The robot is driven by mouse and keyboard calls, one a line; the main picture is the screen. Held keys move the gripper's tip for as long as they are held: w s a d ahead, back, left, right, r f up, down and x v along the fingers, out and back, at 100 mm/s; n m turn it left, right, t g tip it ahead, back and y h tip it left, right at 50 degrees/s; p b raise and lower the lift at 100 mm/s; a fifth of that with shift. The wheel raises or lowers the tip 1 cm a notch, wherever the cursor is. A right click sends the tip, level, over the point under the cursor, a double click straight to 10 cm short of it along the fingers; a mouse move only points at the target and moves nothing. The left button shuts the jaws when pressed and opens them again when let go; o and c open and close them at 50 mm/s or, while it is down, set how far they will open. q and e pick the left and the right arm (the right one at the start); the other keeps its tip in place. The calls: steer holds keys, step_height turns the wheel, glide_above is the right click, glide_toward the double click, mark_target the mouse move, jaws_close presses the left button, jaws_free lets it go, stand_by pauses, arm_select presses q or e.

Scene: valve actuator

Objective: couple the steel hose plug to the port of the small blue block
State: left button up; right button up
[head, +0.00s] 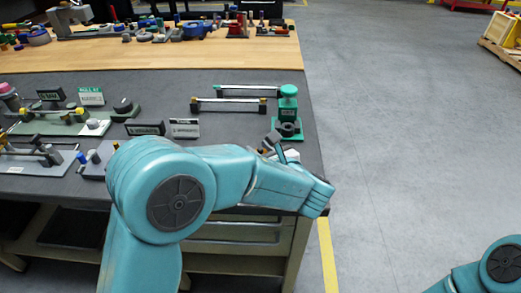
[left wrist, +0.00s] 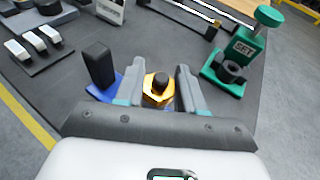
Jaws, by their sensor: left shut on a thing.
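My left gripper (left wrist: 157,90) is shut on a brass-coloured hex piece (left wrist: 153,99) with a dark round top, seen between the fingers in the left wrist view. I cannot tell whether this is the steel hose plug. A small blue block (left wrist: 97,91) with a black upright piece lies just left of the left finger. Its port cannot be made out. In the head view my left forearm hides most of the gripper and what it holds. My right gripper is out of view; only part of the right arm shows at the lower right.
A green stand marked SET (left wrist: 236,52) with a dark ring is right of my left gripper; it also shows in the head view (head: 288,104). Bars on posts (head: 228,104) lie beside it. Fixtures and signs fill the left of the grey table (head: 235,130).

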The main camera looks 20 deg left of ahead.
arm_select(q)
steer(key=shift+f+b, duration=0.35)
steer(key=shift+f, duration=0.1)
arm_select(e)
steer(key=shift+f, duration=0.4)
arm_select(q)
steer(key=o, duration=1.2)
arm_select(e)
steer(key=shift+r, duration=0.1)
